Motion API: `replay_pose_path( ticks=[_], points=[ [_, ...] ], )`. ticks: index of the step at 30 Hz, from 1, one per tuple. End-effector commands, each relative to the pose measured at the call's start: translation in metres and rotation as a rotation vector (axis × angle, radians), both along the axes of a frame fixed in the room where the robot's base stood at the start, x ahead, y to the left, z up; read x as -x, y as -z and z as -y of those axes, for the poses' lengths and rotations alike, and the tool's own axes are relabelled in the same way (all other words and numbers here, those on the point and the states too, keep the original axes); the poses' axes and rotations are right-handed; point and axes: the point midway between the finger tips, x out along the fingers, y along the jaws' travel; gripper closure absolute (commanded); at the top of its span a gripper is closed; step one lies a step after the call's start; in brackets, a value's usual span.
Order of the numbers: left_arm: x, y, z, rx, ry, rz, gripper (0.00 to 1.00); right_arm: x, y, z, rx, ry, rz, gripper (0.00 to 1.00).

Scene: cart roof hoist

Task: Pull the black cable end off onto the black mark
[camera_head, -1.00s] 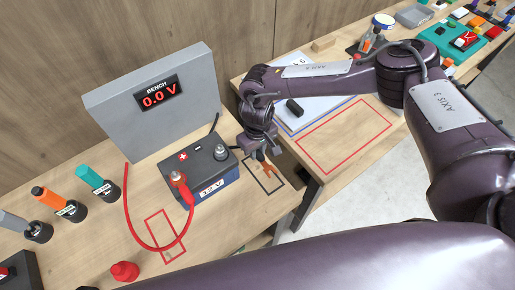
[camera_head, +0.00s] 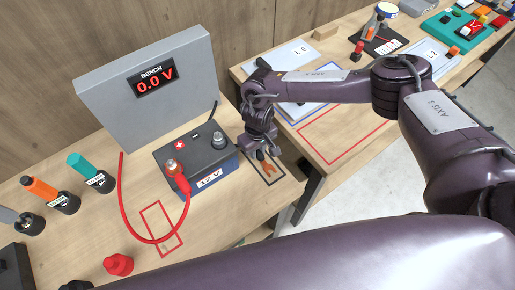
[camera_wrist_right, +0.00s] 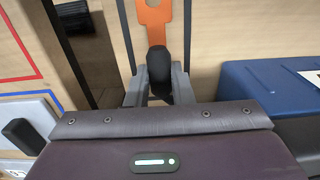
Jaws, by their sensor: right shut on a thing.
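My right gripper (camera_head: 264,154) points down beside the right end of the blue battery (camera_head: 212,181). It is shut on the black grip (camera_wrist_right: 159,70) of a piece with an orange forked end (camera_wrist_right: 154,18); I cannot tell if a cable joins it. The orange end also shows in the head view (camera_head: 270,168), over or on the black outlined mark (camera_head: 282,178). Contact with the table is unclear. A black cable (camera_head: 214,112) runs from the bench panel behind the battery; its end is hidden. The grey negative post (camera_head: 218,139) shows bare. My left gripper is not in view.
The red cable end (camera_head: 179,181) sits on the battery's other post. A red outlined mark (camera_head: 161,229) is in front. The bench panel (camera_head: 150,90) reads 0.0 V. Several drivers stand at left. A gap separates this table from the right table (camera_head: 345,137).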

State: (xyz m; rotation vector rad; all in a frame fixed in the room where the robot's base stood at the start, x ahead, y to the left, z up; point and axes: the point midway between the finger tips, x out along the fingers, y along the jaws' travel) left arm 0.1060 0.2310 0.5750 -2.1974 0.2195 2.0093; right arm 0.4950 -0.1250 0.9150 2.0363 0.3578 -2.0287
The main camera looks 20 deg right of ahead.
Motion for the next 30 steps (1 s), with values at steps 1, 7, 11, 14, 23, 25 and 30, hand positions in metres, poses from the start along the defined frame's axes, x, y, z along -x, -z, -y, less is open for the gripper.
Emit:
replay_pose_path(
  ticks=[1, 7, 11, 14, 23, 25, 30],
  points=[
    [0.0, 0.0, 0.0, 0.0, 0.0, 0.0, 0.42, 0.0, 0.0, 0.0, 0.0, 0.0, 0.001, 1.0],
    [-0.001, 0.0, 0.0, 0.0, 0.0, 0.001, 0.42, 0.0, -0.001, 0.0, 0.0, 0.0, 0.001, 0.65],
    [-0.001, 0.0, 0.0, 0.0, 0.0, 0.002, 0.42, 0.0, -0.001, 0.0, 0.0, 0.0, 0.001, 0.54],
    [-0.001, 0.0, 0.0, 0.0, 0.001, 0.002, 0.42, 0.0, -0.001, 0.0, 0.0, 0.0, 0.001, 0.54],
    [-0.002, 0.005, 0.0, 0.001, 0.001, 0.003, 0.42, -0.001, -0.017, 0.0, -0.003, 0.0, 0.002, 0.54],
    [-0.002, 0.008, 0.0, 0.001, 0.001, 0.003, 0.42, -0.001, -0.029, 0.0, -0.003, 0.0, 0.004, 0.54],
    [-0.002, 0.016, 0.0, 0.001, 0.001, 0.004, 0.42, -0.001, -0.058, -0.001, -0.002, -0.001, 0.003, 0.54]
  ],
)
